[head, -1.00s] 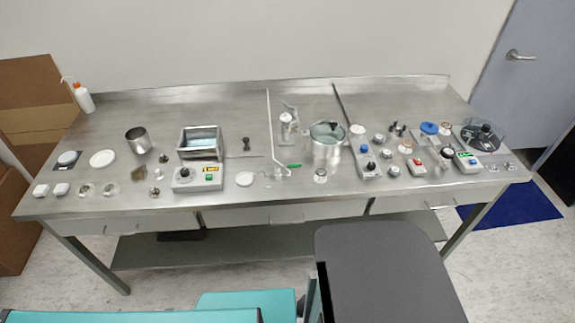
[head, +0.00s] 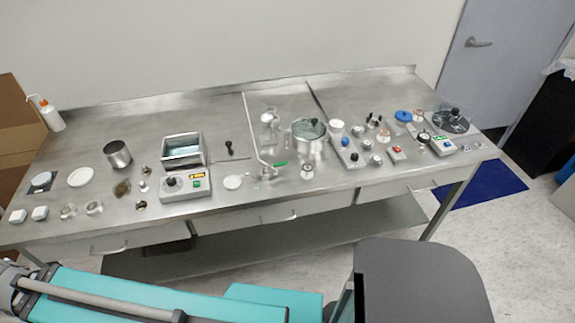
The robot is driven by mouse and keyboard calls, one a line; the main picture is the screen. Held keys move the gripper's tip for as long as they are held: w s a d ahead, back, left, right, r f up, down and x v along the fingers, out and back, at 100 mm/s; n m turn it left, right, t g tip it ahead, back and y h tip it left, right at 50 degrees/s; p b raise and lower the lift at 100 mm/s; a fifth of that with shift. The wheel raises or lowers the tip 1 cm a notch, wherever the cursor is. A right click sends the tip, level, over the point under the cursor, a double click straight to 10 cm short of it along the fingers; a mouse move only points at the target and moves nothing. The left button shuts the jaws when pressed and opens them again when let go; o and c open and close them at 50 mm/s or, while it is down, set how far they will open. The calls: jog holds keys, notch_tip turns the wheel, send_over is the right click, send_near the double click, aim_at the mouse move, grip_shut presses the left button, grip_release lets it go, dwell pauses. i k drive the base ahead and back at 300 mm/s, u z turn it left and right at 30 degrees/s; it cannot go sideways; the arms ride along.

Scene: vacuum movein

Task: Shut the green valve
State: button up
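The green valve (head: 280,164) shows as a small green lever near the front middle of the steel table. It sits at the lower end of a thin bent metal pipe (head: 251,128), just left of a metal pot with a glassy lid (head: 310,143). The lever lies roughly level, pointing right; whether the valve is open or shut is too small to tell. My gripper is not in view.
The steel table (head: 215,115) holds several small items. A water bath (head: 183,150) with a control box (head: 186,184) stands left of the valve, and a glass-lidded round vessel (head: 451,121) at the far right. A white disc (head: 233,182) lies near the valve. Drawers (head: 270,218) run along the front edge.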

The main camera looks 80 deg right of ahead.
aim_at(265, 168)
jog(key=z, duration=2.85)
jog(key=k, duration=0.6)
jog(key=u, duration=0.1)
jog(key=i, duration=0.25)
